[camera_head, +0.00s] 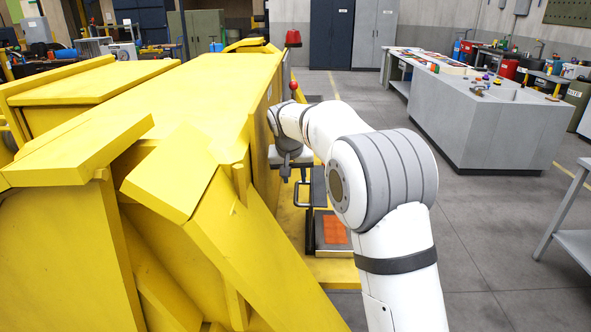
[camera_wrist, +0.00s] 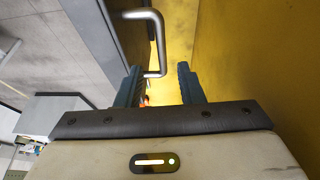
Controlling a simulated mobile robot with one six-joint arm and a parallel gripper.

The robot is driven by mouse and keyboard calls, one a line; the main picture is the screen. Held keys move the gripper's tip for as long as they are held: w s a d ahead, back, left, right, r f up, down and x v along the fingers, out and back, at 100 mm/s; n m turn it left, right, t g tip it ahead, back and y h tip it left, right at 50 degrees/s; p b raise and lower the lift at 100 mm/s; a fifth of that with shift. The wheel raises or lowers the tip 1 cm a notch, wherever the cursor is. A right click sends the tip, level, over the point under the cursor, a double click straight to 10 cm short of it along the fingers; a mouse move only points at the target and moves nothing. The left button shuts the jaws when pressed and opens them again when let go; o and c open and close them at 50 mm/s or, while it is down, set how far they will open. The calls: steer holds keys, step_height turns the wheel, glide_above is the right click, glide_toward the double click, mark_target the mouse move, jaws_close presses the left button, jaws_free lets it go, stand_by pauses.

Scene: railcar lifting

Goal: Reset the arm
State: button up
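My white and grey arm reaches forward in the head view, its wrist close to the side of a large yellow railcar body (camera_head: 215,85). The handle (camera_head: 300,193) also appears in the head view, below my wrist.
A yellow wall (camera_wrist: 235,55) stands close on the right in the wrist view. An orange pad (camera_head: 334,229) lies low beside the railcar. A grey workbench (camera_head: 485,125) with tools stands at the right. Grey floor (camera_head: 480,235) between is clear.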

step_height(320, 180, up, 3)
glide_above(317, 206)
steer(key=s+d+f, duration=0.2)
steer(key=s+d, duration=0.2)
steer(key=s, duration=0.7)
steer(key=s+d+f+g, duration=0.1)
steer(key=s+d, duration=0.3)
steer(key=s, duration=0.7)
steer(key=s+d+f, duration=0.3)
steer(key=s+d, duration=0.1)
steer(key=s, duration=0.7)
steer(key=shift+g+y, duration=0.4)
